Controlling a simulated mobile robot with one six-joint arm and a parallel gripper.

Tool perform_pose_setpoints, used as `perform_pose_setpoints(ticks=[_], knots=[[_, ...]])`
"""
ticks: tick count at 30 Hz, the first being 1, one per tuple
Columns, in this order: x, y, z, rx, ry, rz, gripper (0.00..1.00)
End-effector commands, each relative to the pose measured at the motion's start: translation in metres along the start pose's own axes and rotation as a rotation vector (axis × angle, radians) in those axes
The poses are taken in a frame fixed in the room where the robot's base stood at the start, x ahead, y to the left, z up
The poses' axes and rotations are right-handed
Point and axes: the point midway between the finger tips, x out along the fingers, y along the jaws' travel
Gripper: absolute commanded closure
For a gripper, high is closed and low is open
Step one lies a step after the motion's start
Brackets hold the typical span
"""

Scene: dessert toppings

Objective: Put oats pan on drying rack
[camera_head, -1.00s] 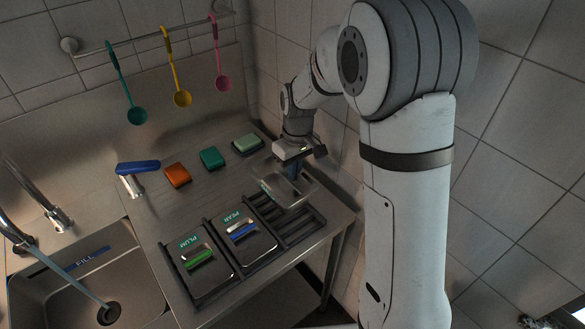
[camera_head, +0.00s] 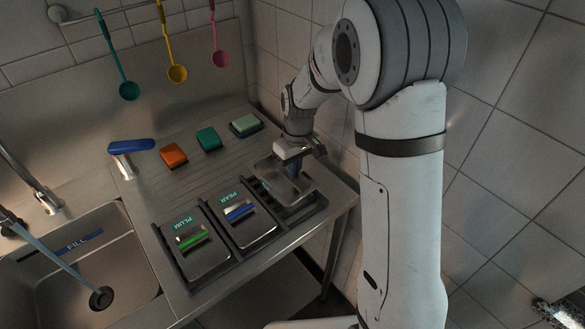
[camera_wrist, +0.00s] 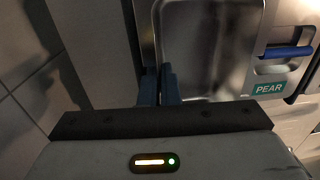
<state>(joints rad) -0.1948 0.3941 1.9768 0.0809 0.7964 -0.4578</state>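The oats pan (camera_head: 271,169) is an open metal tray at the right-hand section of the dark drying rack (camera_head: 298,219). A teal label shows on its left side, too small to read. In the wrist view the pan (camera_wrist: 208,50) lies beside the PEAR pan. My gripper (camera_head: 293,169) is at the pan's right, far side, pointing down. Its blue fingers (camera_wrist: 159,86) are close together on the pan's rim. I cannot tell whether the pan's underside touches the rack bars. The rack's other sections hold the PLUM pan (camera_head: 207,258) and PEAR pan (camera_head: 254,231).
Orange (camera_head: 173,155), teal (camera_head: 209,139) and pale green (camera_head: 245,125) sponges lie behind the rack. The sink (camera_head: 60,280) is further left. A tiled wall is close to the right of my arm.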

Motion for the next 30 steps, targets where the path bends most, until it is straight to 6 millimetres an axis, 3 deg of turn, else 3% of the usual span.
perform_pose_setpoints(ticks=[3,12,20,23,30], knots=[[-0.001,0.000,0.000,0.000,0.000,0.000,1.00],[-0.001,0.000,0.000,0.001,0.000,0.000,0.73],[-0.002,0.001,0.000,0.001,0.000,0.000,0.72],[-0.009,0.001,0.000,0.001,0.003,0.001,0.72],[-0.050,0.000,0.000,0.001,0.004,0.002,0.72]])
